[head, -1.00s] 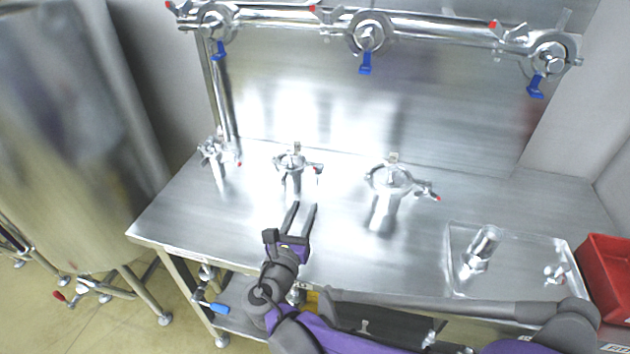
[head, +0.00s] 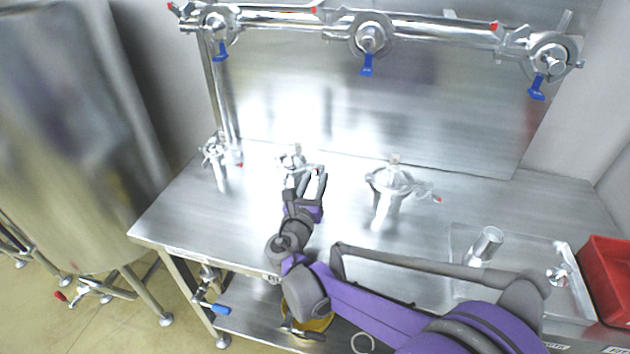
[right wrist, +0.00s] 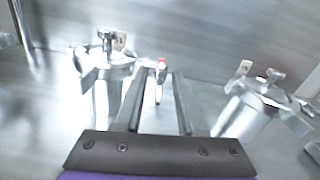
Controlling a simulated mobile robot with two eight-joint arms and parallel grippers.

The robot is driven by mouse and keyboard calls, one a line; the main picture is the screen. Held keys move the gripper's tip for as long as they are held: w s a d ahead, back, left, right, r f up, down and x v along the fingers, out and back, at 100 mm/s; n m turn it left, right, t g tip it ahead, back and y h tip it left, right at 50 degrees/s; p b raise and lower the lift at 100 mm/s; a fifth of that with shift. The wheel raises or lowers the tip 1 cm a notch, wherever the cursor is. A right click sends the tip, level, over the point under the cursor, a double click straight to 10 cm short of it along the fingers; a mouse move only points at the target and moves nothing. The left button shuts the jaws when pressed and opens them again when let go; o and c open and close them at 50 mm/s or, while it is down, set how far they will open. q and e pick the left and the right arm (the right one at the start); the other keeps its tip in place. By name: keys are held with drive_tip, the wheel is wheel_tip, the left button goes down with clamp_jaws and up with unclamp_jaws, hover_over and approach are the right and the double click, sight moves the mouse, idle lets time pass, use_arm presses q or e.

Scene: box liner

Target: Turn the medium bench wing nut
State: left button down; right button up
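The middle bench fitting, a steel clamped pipe stub, stands on the bench in the head view (head: 291,160). Its clamp's wing nut (right wrist: 161,78), with a red tip, sticks out on its right side. My right gripper (head: 313,176) is at this wing nut, fingers pointing away from me. In the right wrist view my right gripper (right wrist: 159,75) is open, with the wing nut showing between its fingertips and a gap on both sides. I cannot tell how deep it sits between them. The fingers partly hide the fitting in the head view. My left gripper is not in view.
A larger clamped fitting (head: 389,182) stands to the right, and a smaller one (head: 215,152) to the left. A clear tray (head: 520,248) with steel parts and a red bin (head: 606,270) are at the right. A pipe with blue-handled valves (head: 367,64) runs above.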

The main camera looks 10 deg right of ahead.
clamp_jaws()
drive_tip(key=shift+m, duration=0.4)
drive_tip(key=m, duration=0.4)
drive_tip(key=shift+d+m+p, duration=0.15)
drive_tip(key=shift+m+p, duration=0.15)
drive_tip(key=m, duration=0.4)
drive_tip(key=shift+s+p, duration=0.1)
drive_tip(key=shift+p, duration=0.2)
drive_tip(key=m, duration=0.5)
drive_tip(key=shift+d+f, duration=0.15)
drive_tip(key=shift+f+m+p, duration=0.15)
drive_tip(key=shift+m+p, duration=0.3)
drive_tip(key=shift+m, duration=1.85)
